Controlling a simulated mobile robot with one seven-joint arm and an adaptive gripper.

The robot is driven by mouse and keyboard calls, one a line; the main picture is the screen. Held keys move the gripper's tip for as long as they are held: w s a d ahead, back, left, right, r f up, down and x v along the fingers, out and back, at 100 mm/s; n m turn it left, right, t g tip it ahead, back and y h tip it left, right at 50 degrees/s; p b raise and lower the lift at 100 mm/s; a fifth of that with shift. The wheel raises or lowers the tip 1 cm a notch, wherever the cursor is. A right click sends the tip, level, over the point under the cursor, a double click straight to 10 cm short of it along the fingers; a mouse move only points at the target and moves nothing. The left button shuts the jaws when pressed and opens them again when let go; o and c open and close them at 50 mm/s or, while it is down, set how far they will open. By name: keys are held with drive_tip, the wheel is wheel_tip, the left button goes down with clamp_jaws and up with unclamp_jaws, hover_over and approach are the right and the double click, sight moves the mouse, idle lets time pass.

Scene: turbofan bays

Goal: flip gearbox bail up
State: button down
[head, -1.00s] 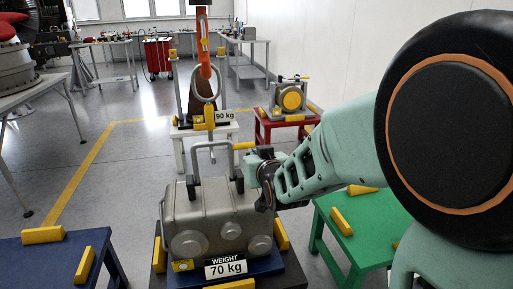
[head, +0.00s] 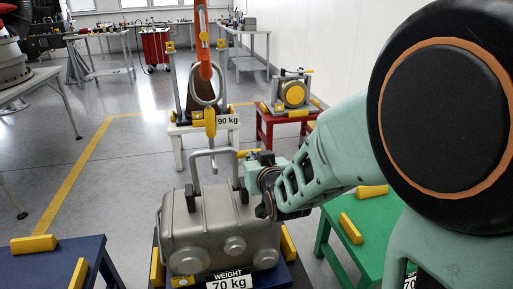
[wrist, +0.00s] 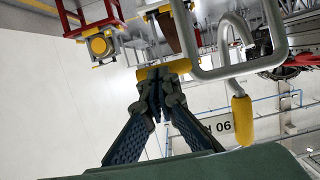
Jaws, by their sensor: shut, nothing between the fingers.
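The gearbox (head: 215,238) is a grey cast box marked 70 kg, low in the middle of the head view. Its bail (head: 192,170) is a grey U-shaped bar standing upright above the housing. A yellow grip (head: 249,152) sticks out from the bail's top right; it also shows in the wrist view (wrist: 176,66). My gripper (wrist: 156,80) is shut and empty, with its fingertips close by the grip. Whether they touch it I cannot tell. My arm hides part of the gripper in the head view.
An orange crane hook (head: 204,45) with a grey ring hangs beyond the bail. Beyond stand a white stand (head: 178,150) marked 90 kg and a red table (head: 268,128). A green table (head: 335,235) is at right, a blue table (head: 85,258) at left. Floor is open at left.

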drive_tip(key=shift+r, duration=0.1)
idle(0.3)
drive_tip(key=w, duration=0.1)
drive_tip(key=w+g+p, duration=0.1)
drive_tip(key=w+p, duration=0.1)
drive_tip(key=shift+a+r, duration=0.3)
drive_tip(key=shift+a, duration=0.1)
drive_tip(key=shift+w+a+r, duration=0.1)
drive_tip(key=shift+w, duration=0.15)
drive_tip(key=shift+r, duration=0.1)
